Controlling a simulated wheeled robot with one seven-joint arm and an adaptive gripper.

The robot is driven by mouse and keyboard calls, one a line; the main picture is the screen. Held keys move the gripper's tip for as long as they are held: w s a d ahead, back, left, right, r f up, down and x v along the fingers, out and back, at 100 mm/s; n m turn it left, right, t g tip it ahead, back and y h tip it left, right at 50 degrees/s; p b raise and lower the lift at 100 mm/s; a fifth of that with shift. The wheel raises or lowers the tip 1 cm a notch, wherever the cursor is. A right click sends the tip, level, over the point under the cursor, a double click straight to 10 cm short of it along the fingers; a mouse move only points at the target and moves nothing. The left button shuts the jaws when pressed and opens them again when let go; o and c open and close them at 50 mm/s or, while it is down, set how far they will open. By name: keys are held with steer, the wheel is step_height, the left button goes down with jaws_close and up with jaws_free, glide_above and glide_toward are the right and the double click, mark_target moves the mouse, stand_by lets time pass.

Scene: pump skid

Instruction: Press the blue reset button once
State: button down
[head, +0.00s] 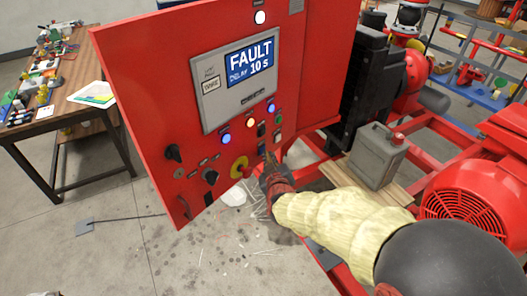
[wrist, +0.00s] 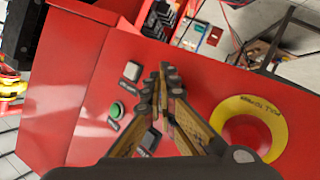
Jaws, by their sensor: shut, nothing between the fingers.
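The red control panel (head: 150,75) carries a lit screen (head: 250,61) reading "FAULT DELAY 10 s". A blue button or lamp (head: 270,108) is at the upper right of the control group, and a second bluish lit one (head: 226,138) is at its left. I cannot tell which is the reset. My gripper (head: 270,157) is at the panel's lower right, below both. In the wrist view my gripper (wrist: 166,72) is shut and empty, between a pale square button (wrist: 132,70) and the yellow-ringed red stop button (wrist: 247,132). Contact with the panel cannot be told.
The yellow stop ring (head: 239,167) is left of my gripper. A green button (wrist: 115,110) and a dark square button (wrist: 150,138) are close to my fingers. A grey canister (head: 376,155) stands right of the panel, near my arm. A cluttered table (head: 60,118) is at left.

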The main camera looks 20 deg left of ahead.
steer(key=shift+w+a, duration=0.1)
steer(key=shift+a, duration=0.1)
steer(key=shift+d, duration=0.15)
stand_by(0.4)
steer(key=shift+s+d+b, duration=0.3)
steer(key=shift+d, duration=0.4)
steer(key=shift+s+d+b, duration=0.25)
steer(key=shift+s+d, duration=0.05)
steer(key=shift+d, duration=0.5)
steer(key=shift+s+d+b, duration=0.25)
steer(key=shift+d, duration=0.5)
steer(key=shift+s+d+b, duration=0.25)
steer(key=shift+s+d, duration=0.05)
steer(key=shift+d, duration=0.5)
